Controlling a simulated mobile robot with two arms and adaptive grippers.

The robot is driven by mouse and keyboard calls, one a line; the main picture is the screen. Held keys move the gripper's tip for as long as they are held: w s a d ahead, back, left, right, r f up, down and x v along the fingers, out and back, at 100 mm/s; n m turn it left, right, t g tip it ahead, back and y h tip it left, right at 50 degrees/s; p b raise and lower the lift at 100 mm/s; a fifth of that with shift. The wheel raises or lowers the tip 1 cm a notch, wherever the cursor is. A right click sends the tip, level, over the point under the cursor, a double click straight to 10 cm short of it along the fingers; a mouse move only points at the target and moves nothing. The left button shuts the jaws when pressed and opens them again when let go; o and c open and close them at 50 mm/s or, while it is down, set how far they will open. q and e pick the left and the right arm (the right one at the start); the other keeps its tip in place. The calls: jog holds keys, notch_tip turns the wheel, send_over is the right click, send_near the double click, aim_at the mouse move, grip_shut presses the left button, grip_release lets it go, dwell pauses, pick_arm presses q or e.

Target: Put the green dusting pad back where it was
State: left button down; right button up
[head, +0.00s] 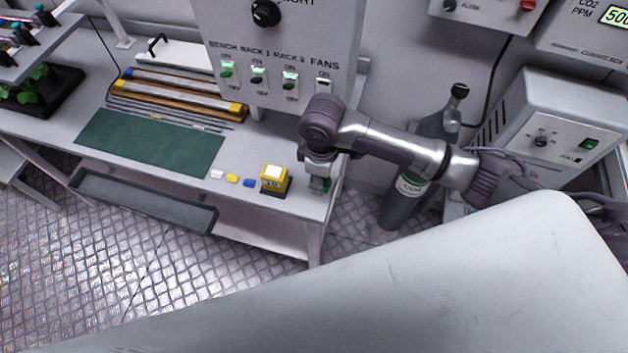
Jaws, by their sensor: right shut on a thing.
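My right gripper (319,182) points down over the right end of the bench and is shut. A small bit of green, the green dusting pad (328,184), shows at its fingertips. Most of the pad is hidden by the gripper, and I cannot tell whether it touches the bench top. My left gripper is not in view.
The bench (258,140) carries a dark green mat (150,142), a yellow box (274,181) left of my right gripper, and small white, yellow and blue blocks. A switch panel (280,50) stands behind. A gas bottle (408,190) stands to the right.

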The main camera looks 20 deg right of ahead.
jog(key=shift+w+a+f, duration=0.2)
jog(key=shift+w+f, duration=0.2)
jog(key=shift+w, duration=0.15)
jog(key=shift+w+a+f, duration=0.2)
jog(key=shift+w+f, duration=0.2)
jog(key=shift+w, duration=0.15)
jog(key=shift+f+p, duration=0.6)
jog(key=shift+f, duration=1.35)
jog(key=o, duration=1)
jog(key=shift+r, duration=0.1)
notch_tip(320, 180, up, 12)
jog(key=shift+f+b, duration=0.1)
jog(key=shift+b, duration=0.65)
